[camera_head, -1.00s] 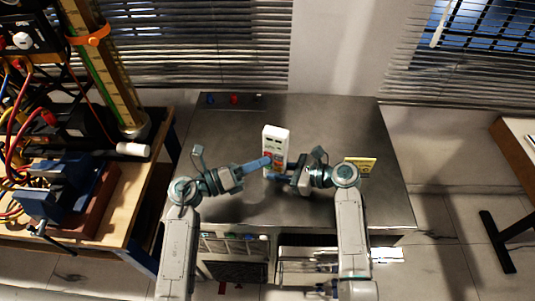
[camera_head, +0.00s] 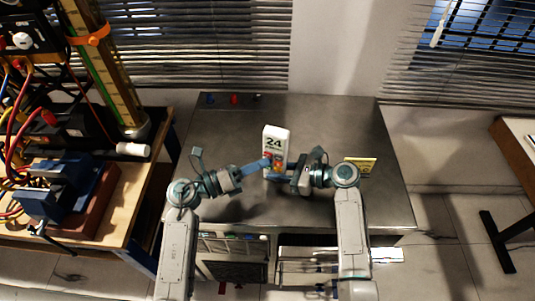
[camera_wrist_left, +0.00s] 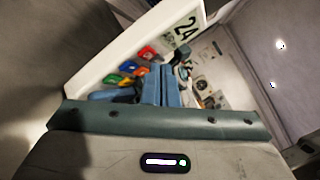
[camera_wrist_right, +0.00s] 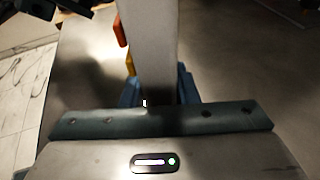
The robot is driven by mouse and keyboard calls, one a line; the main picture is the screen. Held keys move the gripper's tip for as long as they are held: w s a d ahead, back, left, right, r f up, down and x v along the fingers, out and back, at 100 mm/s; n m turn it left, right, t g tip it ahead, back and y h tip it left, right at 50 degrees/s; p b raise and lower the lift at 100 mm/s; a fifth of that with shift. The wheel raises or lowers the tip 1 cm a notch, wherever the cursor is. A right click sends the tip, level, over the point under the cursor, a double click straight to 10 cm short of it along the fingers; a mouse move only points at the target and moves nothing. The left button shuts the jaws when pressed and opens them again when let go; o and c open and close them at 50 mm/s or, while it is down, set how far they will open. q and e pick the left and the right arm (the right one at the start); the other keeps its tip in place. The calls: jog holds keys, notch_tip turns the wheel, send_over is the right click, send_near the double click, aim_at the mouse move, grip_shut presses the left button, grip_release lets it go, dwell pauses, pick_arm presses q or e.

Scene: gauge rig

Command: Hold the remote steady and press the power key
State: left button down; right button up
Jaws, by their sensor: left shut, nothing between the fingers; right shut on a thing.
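The white remote (camera_head: 283,133) stands tilted above the middle of the metal table. Its display (camera_head: 273,142) reads 24. In the left wrist view the remote (camera_wrist_left: 128,47) shows red, orange, green and blue keys (camera_wrist_left: 128,67). My left gripper (camera_head: 267,161) is shut and empty, its blue fingertips at the key face; I cannot tell which key they touch, as the fingers hide part of the face. My right gripper (camera_head: 277,178) is shut on the lower part of the remote, which also fills the middle of the right wrist view (camera_wrist_right: 157,45).
A yellow label (camera_head: 361,165) lies on the table (camera_head: 350,125) to the right. Small blue and red items (camera_head: 234,99) sit at its back edge. A cluttered wooden bench (camera_head: 128,215) with cables stands at the left. The table is mostly clear around the remote.

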pick_arm(q)
jog(key=shift+s+a, duration=0.1)
jog(key=shift+s, duration=0.15)
jog(key=s, duration=0.1)
jog(key=s+a, duration=0.1)
jog(key=s, duration=0.2)
jog(key=shift+s+a, duration=0.25)
jog(key=shift+s, duration=0.15)
dwell(0.5)
pick_arm(e)
jog(key=o, duration=0.9)
jog(key=shift+c, duration=0.2)
